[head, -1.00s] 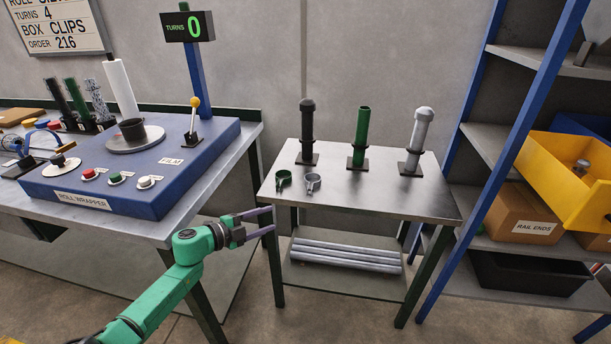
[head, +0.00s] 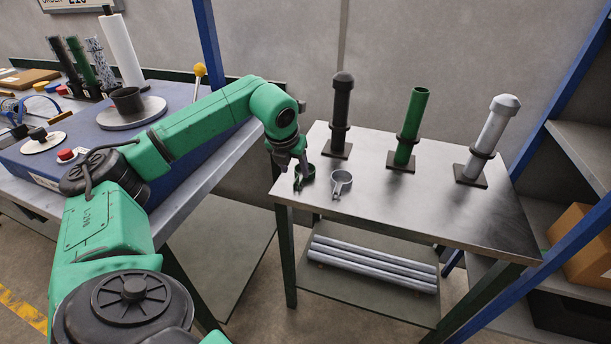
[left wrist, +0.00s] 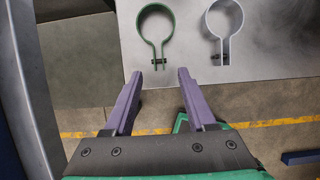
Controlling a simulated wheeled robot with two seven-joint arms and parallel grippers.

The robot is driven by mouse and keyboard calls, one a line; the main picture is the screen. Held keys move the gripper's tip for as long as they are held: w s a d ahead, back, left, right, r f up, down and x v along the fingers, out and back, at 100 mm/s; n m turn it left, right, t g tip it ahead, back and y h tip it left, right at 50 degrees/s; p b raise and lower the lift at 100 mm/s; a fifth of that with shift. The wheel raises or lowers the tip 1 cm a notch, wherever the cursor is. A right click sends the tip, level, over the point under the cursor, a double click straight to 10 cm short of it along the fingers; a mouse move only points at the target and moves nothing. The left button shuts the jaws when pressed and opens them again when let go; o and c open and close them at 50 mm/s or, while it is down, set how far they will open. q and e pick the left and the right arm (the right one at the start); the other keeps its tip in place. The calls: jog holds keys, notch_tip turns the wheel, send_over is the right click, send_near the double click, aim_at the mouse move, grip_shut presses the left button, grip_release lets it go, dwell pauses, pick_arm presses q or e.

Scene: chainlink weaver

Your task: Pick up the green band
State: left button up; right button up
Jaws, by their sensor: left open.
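The green band (head: 305,184) is an open ring with two short tabs, lying on the grey metal table at its front left corner. It also shows in the left wrist view (left wrist: 140,28), with its tabs and a dark bolt toward my fingers. My left gripper (head: 300,166) points down close to the band and hides part of it in the head view. In the left wrist view its two purple fingers (left wrist: 160,74) are apart and empty, with the band's tabs just beyond the gap between them. My right gripper is not in view.
A similar grey band (head: 341,180) lies right beside the green one. Black (head: 341,115), green (head: 411,125) and grey (head: 489,135) upright posts stand along the table (head: 420,215). The blue roll wrapper (head: 30,160) is at the left. A shelf rack stands at the right.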

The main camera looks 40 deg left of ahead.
aim_at(299, 180)
pick_arm(q)
jog(key=x, duration=0.7)
jog(key=shift+w+a+r+p, duration=0.1)
jog(key=shift+w+a+p, duration=0.05)
jog(key=shift+p, duration=0.25)
jog(key=c, duration=0.3)
jog(key=shift+r, duration=0.1)
grip_shut()
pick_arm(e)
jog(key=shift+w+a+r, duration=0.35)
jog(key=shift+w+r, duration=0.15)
pick_arm(q)
notch_tip(299, 180, up, 20)
jog(key=p, duration=0.1)
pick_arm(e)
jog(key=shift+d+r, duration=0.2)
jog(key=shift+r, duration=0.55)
